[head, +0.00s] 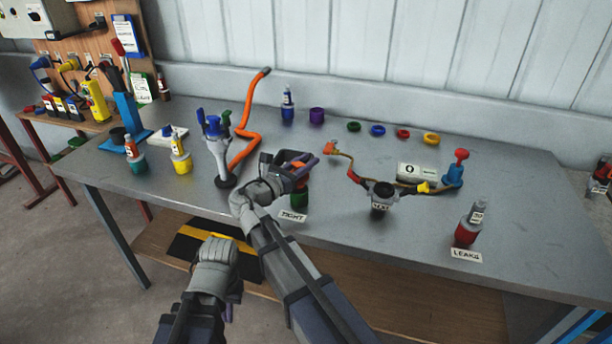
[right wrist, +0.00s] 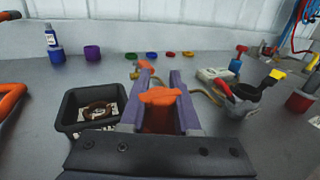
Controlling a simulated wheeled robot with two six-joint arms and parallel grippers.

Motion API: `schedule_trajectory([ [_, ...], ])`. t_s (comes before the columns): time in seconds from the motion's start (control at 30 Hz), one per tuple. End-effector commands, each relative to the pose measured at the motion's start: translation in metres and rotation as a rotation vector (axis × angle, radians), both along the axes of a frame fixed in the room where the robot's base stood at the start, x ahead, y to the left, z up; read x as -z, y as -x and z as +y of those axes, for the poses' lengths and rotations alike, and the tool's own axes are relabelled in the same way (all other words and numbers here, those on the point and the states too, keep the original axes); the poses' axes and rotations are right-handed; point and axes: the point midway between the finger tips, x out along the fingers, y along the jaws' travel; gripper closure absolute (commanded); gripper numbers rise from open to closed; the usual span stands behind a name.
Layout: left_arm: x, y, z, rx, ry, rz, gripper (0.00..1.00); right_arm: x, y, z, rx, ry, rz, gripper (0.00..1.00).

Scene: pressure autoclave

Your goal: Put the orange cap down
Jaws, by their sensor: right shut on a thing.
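The orange cap (right wrist: 160,96) shows in the right wrist view between the two purple fingers of my right gripper (right wrist: 158,100). A dark red area shows below it. In the head view my right gripper (head: 296,168) is over the table, near the TIGHT label (head: 292,215), above or in front of a green-based bottle (head: 299,196).
A black bin (right wrist: 68,128) with a brown ring inside stands left of my right gripper in the wrist view. A black cup (head: 382,200), a hose with an orange end (head: 330,147) and a red bottle (head: 467,232) stand to the right. Coloured rings (head: 378,130) lie at the back.

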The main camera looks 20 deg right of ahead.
Motion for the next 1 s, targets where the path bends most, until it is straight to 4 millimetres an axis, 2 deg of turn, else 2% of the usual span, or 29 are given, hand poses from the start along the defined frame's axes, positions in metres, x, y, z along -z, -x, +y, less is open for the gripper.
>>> schedule_trajectory([
  [0.1, 0.018, 0.0, 0.0, 0.0, 0.0, 0.0, 1.0, 0.018, 0.0, 0.0, 0.0, 0.0, 0.0, 1.0],
  [0.27, 0.035, 0.0, 0.0, 0.0, 0.0, 0.0, 1.0, 0.035, 0.0, 0.0, 0.0, 0.0, 0.0, 1.0],
  [0.57, 0.034, 0.0, 0.0, 0.0, 0.0, 0.0, 1.0, 0.033, 0.0, 0.0, 0.0, 0.0, 0.0, 1.0],
  [0.9, 0.044, 0.0, 0.0, 0.0, 0.0, 0.0, 1.0, 0.044, 0.0, 0.0, 0.0, 0.0, 0.0, 1.0],
  [0.93, 0.042, 0.0, 0.0, 0.0, 0.0, 0.0, 1.0, 0.042, 0.0, 0.0, 0.0, 0.0, 0.0, 0.66],
  [1.0, 0.042, 0.0, 0.0, 0.0, 0.0, 0.0, 1.0, 0.042, 0.0, 0.0, 0.0, 0.0, 0.0, 0.58],
])
